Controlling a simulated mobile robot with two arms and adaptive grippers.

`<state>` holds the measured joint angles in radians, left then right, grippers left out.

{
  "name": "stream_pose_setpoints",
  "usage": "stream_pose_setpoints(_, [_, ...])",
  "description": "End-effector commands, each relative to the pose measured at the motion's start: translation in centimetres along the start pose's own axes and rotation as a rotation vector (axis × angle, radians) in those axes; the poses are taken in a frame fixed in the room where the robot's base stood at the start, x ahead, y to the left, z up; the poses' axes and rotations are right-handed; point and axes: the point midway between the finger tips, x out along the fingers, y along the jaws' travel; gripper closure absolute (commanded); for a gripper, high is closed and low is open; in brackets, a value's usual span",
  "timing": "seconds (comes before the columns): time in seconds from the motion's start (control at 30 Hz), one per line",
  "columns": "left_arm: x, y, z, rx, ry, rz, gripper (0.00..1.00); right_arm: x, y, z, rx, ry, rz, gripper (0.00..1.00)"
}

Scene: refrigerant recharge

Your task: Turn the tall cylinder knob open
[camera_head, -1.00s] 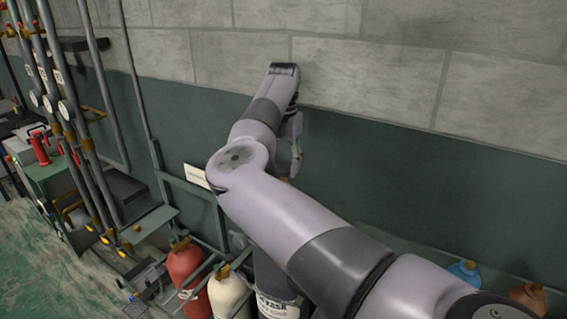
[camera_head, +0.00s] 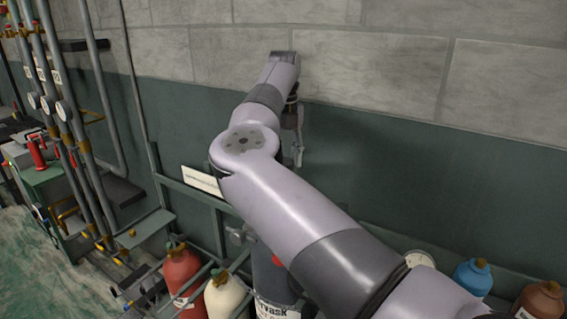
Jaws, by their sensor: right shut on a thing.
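The tall cylinder (camera_head: 268,278) is dark grey with a white label and stands against the wall, mostly behind my right arm. Its top and its knob are hidden by that arm. My right gripper (camera_head: 298,156) points down on the far side of the arm, above the cylinder. Only one side of its fingers shows. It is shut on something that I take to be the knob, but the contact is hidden. My left gripper is not in view.
A red cylinder (camera_head: 182,272) and a cream cylinder (camera_head: 226,296) stand left of the tall one. A blue cylinder (camera_head: 472,279) and a brown one (camera_head: 540,300) stand at the right. Pipes with gauges (camera_head: 64,110) rise at the left. The wall above is bare.

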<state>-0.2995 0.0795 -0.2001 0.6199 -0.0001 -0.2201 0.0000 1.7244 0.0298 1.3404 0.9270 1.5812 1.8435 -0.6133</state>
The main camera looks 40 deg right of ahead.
Motion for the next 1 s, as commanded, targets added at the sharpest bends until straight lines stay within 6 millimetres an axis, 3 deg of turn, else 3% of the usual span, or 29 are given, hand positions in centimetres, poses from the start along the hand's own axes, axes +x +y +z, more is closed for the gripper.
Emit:
stream_pose_setpoints(0.6, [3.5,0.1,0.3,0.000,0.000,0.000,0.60,0.1,0.0,0.1,-0.584,-0.005,-0.001,0.82])
stream_pose_setpoints(1.0, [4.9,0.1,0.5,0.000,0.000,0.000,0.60,0.0,0.0,0.1,-0.881,-0.004,-0.002,0.82])
